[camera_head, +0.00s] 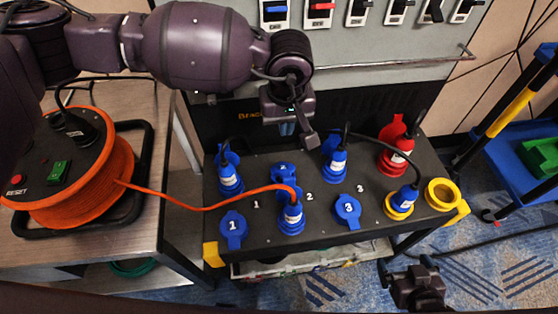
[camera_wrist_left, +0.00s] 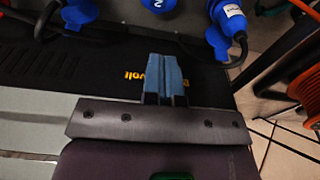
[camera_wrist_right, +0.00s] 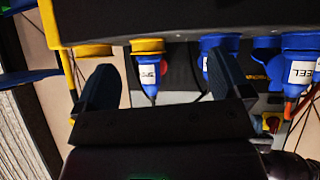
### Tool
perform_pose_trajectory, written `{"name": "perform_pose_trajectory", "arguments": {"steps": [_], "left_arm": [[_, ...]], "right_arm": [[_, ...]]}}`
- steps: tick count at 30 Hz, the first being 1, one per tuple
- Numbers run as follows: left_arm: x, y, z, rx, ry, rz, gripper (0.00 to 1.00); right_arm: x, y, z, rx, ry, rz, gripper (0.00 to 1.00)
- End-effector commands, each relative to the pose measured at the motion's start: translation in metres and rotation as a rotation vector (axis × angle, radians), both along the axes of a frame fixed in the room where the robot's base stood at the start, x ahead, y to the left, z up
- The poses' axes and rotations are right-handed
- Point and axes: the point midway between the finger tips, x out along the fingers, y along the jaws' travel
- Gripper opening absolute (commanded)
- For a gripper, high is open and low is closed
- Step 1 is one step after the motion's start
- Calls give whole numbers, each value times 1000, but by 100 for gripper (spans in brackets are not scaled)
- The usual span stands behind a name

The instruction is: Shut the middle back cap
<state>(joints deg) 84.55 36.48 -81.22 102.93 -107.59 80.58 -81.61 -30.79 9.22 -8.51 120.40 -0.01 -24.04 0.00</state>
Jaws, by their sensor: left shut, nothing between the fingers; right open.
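The middle back cap (camera_head: 283,169) is blue with a white 2 and sits in the back row of the black power box (camera_head: 262,238). Its number faces up; I cannot tell whether it is fully closed. Part of it shows at the top edge of the left wrist view (camera_wrist_left: 158,5). My left gripper (camera_head: 287,128) is shut and empty, pointing down behind and above the cap, apart from it. Its fingers also show in the left wrist view (camera_wrist_left: 164,62). My right gripper (camera_head: 407,268) is open and empty, low in front of the box's right end.
An orange cable runs from the reel (camera_head: 110,185) to the front middle plug (camera_head: 291,217), close before the cap. Blue plugs (camera_head: 229,178) and (camera_head: 335,163) flank it. Caps 1 (camera_head: 233,228) and 3 (camera_head: 347,210) lie in front. A red plug (camera_head: 395,158) stands right.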

Motion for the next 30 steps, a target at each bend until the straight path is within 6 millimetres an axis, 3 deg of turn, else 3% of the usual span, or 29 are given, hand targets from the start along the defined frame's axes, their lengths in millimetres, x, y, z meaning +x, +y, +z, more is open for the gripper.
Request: {"name": "perform_pose_trajectory", "arguments": {"steps": [8,24,30], "left_arm": [[-4,-1,-15,-8,25,-26,0],[1,-1,-107,-8,27,-24,0],[-12,-3,-126,-8,24,-25,0]], "right_arm": [[-9,2,-7,9,21,-12,96],[-7,3,-20,10,33,-7,96],[-1,1,-15,0,16,4,96]]}}
